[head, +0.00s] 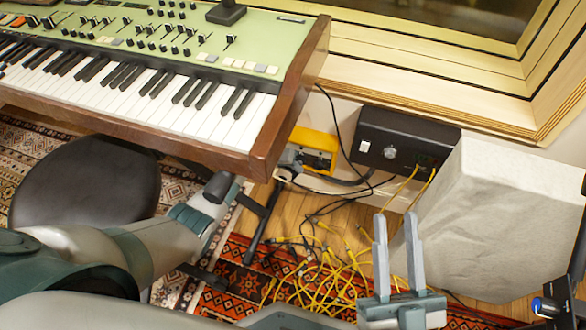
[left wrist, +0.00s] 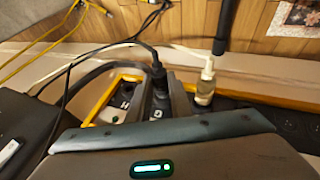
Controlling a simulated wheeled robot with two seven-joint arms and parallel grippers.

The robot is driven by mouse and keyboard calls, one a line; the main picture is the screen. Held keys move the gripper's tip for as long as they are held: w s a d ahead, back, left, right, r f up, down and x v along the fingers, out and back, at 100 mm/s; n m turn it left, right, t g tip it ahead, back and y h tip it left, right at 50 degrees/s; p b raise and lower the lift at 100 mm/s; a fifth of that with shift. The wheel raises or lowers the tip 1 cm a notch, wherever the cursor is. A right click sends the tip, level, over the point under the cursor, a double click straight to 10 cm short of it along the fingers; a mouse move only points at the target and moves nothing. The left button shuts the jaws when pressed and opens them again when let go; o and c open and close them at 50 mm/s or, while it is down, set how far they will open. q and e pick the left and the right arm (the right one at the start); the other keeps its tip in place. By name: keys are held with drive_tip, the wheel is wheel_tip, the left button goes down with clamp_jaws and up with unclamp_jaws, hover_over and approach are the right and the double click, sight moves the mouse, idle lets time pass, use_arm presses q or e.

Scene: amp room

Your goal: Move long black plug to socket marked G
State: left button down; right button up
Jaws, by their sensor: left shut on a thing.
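A black plug (left wrist: 157,78) with a black cable sits between the fingers of my left gripper (left wrist: 160,90), which is shut on it. Just below it in the left wrist view, a mark that looks like G (left wrist: 156,113) shows on the dark socket face. A mark like H (left wrist: 125,105) is to its left. I cannot tell whether the plug is seated. In the head view, my left gripper (head: 290,160) is at the left end of the yellow-framed socket unit (head: 314,138), partly hiding it. My right gripper (head: 396,245) is open and empty above the floor cables.
A pale plug (left wrist: 206,85) with a white cable stands right of my left gripper. The keyboard (head: 150,90) overhangs at left. A black box (head: 405,140) is by the wall, beside a pale block (head: 500,220). Yellow cables (head: 325,275) lie tangled on the floor and rug.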

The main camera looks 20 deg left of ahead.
use_arm(q)
drive_tip(key=c, duration=1.5)
unclamp_jaws()
drive_tip(key=shift+r, duration=0.25)
drive_tip(key=r+p, duration=0.1)
drive_tip(key=r, duration=0.1)
drive_tip(key=r+p, duration=0.1)
drive_tip(key=r, duration=0.1)
drive_tip(key=shift+d, duration=0.4)
drive_tip(key=shift+s+d+r+p, duration=0.55)
drive_tip(key=shift+d+r, duration=0.55)
drive_tip(key=shift+d, duration=0.65)
drive_tip(key=shift+s+d+r+p, duration=0.55)
drive_tip(key=shift+d+r, duration=0.5)
drive_tip(key=shift+d, duration=0.7)
drive_tip(key=shift+s+d+r+p, duration=0.4)
drive_tip(key=shift+d+r+p, duration=0.5)
drive_tip(key=shift+d, duration=0.85)
use_arm(e)
drive_tip(key=w+d+f+g+h, duration=0.1)
drive_tip(key=d+f+g+h, duration=0.2)
drive_tip(key=f+g, duration=0.8)
drive_tip(key=shift+f+h, duration=0.5)
drive_tip(key=shift+f, duration=2.85)
